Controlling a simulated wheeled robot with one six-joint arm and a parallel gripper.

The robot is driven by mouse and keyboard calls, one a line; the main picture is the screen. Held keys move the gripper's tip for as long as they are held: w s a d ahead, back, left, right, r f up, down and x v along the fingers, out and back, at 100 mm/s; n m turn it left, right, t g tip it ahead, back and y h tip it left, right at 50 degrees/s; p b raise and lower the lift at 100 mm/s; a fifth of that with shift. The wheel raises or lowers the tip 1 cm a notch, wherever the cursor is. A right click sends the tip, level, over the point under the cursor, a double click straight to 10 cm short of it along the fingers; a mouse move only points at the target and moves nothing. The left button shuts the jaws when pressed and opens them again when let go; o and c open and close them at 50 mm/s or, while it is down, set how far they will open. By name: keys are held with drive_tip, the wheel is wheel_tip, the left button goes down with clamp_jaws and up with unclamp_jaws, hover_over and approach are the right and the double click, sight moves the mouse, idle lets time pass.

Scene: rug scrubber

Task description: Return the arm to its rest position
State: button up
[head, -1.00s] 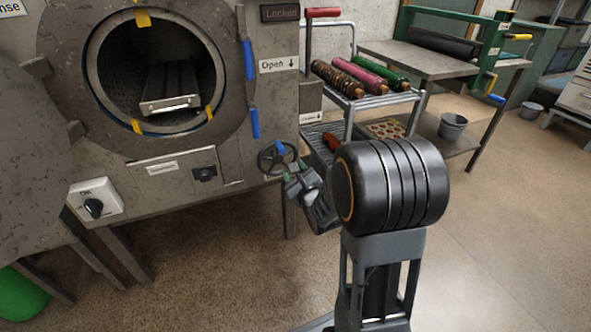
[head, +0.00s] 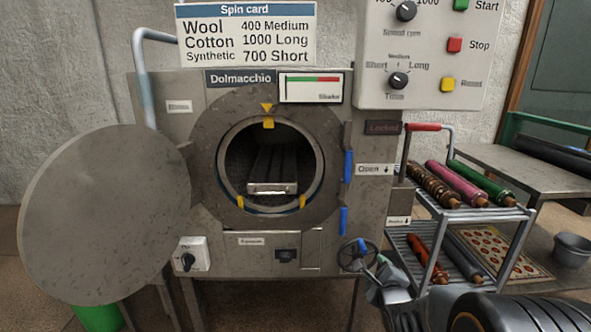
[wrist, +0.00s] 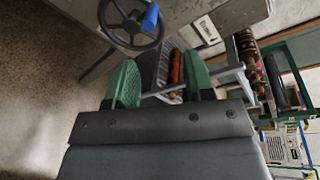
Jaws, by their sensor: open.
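My gripper (wrist: 160,82) is open and empty in the wrist view, with its two green fingers apart. My arm folds low at the bottom right of the head view, partly cut off by the frame. The gripper end (head: 378,268) is beside the handwheel (head: 352,254) at the machine's lower right. The handwheel (wrist: 131,22), with its blue knob, also shows in the wrist view beyond the left finger. I cannot tell the exact gap between the fingers and the wheel.
The drum machine (head: 225,118) has its round door (head: 105,215) swung open at left. A control panel (head: 420,50) hangs above.

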drive_tip(key=s+a+r+n+g+p, duration=0.1)
drive_tip(key=s+r+n+g+p, duration=0.2)
drive_tip(key=r+n+p, duration=0.5)
drive_tip(key=s+a+r+n+g+p, duration=0.25)
drive_tip(key=r+p, duration=0.35)
drive_tip(key=r, duration=0.3)
drive_tip(key=s+a+r+n+g+p, duration=0.3)
drive_tip(key=s+r+n+g+p, duration=0.3)
drive_tip(key=s+r+n+p, duration=0.7)
drive_tip(key=shift+s+a+r+n+y, duration=0.4)
drive_tip(key=shift+s+r+n, duration=0.35)
drive_tip(key=shift+g, duration=0.25)
